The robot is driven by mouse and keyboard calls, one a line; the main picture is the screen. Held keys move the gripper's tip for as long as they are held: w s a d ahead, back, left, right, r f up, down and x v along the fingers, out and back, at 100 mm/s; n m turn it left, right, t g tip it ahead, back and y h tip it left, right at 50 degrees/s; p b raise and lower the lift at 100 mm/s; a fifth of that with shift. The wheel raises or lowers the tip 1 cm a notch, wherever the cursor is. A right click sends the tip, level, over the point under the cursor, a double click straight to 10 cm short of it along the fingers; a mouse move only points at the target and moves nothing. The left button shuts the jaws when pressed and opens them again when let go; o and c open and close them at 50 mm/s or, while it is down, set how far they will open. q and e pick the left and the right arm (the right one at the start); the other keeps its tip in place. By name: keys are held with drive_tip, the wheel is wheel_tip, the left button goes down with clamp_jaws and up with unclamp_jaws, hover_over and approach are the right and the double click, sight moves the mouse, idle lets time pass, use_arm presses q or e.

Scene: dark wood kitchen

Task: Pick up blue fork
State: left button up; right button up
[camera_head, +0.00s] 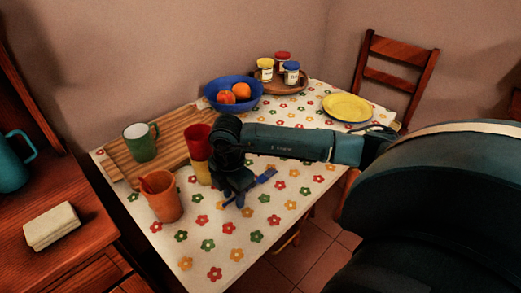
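A blue fork (266,175) shows partly at the right side of my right gripper (238,197), near the middle of the flowered tablecloth. The gripper points down with its fingers low over the cloth and right at the fork. The rest of the fork is hidden behind or between the dark fingers. I cannot tell whether the fingers are closed on it or whether it touches the cloth. My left gripper is not in view.
Left of the gripper stand a red and yellow cup (199,150), an orange cup (162,197) and a green mug (140,143) by a wooden board (178,128). Behind are a blue fruit bowl (250,100), a jar tray (290,87) and a yellow plate (347,107). The front cloth is clear.

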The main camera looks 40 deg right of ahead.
clamp_jaws()
drive_tip(key=shift+r, duration=0.15)
wheel_tip(320, 180, up, 10)
idle(0.7)
